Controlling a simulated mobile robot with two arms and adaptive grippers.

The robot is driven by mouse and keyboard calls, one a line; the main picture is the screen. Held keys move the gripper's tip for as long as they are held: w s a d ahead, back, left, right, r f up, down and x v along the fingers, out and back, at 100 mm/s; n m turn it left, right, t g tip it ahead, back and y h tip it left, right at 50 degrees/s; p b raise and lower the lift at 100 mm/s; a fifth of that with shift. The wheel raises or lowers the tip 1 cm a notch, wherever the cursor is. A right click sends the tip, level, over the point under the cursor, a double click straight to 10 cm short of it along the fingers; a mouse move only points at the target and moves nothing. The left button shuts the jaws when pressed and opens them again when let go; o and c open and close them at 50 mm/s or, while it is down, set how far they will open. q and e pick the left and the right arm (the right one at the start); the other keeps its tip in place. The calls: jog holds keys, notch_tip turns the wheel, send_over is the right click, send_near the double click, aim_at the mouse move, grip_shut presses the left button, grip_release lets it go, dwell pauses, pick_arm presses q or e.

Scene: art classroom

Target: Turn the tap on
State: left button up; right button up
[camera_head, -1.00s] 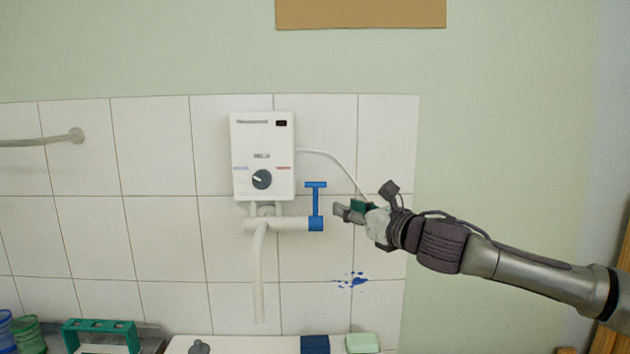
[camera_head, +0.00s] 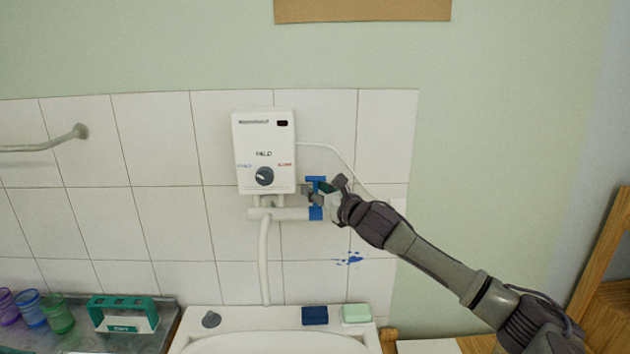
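The tap is a white pipe (camera_head: 290,214) with a down-turned spout (camera_head: 264,262), under a white water heater (camera_head: 264,155) on the tiled wall. A blue T-shaped handle (camera_head: 317,179) stands upright at the pipe's right end, on a blue collar (camera_head: 316,213). My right gripper (camera_head: 310,193) is at the handle's stem, just below its crossbar. Its fingers overlap the stem in this view. I cannot tell whether they are closed on it, and the gripper hides part of the stem. My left gripper is not in view.
Below is a white sink (camera_head: 275,343) with a dark blue block (camera_head: 315,315) and a pale green block (camera_head: 356,314) on its rim. Coloured jars (camera_head: 58,316) and a green-and-white holder (camera_head: 124,314) stand at left. A thin white hose (camera_head: 345,160) runs behind my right gripper.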

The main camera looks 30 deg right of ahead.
jog(key=shift+w, duration=0.3)
grip_shut()
